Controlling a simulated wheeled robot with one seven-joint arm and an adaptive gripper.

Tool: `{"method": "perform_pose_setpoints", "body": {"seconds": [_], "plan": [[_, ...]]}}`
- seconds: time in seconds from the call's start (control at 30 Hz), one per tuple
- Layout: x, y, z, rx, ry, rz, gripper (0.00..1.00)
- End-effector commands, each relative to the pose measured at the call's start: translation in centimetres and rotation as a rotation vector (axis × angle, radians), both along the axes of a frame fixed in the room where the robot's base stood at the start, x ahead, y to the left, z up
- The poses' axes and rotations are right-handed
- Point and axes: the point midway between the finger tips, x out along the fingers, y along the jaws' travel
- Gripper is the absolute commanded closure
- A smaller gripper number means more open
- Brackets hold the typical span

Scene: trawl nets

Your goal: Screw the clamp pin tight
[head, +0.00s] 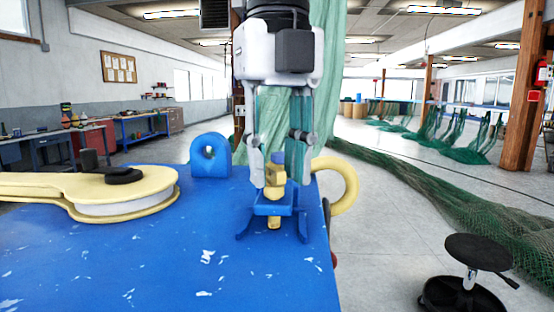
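The clamp pin (276,174), yellow with a blue top, stands upright in a small blue bracket at the right part of the blue table. A yellow part of it also shows below the bracket's crosspiece. The blue bracket (246,229) has splayed legs on the table top. My gripper (279,180) points straight down from above, with one finger on each side of the pin's head. The fingers are apart by about the width of the head. I cannot tell whether both touch it.
A yellow housing with a pale drum (125,207) lies at the left of the blue table (160,270). A blue block with a hole (210,156) stands behind. A yellow ring (349,186) is at the right edge. A black stool (476,252) stands on the floor; green net (430,190) lies beyond.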

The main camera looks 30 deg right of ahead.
Motion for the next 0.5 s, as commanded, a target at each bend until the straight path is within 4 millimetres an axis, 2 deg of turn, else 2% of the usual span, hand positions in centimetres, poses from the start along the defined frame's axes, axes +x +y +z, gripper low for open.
{"method": "perform_pose_setpoints", "body": {"seconds": [0.1,0.17,0.23,0.27,0.5], "plan": [[0.00,0.00,0.03,0.000,0.000,0.000,0.71],[0.00,-0.01,0.03,0.000,0.000,0.000,0.82],[0.00,-0.01,0.03,0.000,0.000,0.000,0.98],[0.00,-0.01,0.03,0.000,0.000,0.000,1.00],[0.00,-0.01,0.04,-0.001,0.001,-0.003,1.00]]}}
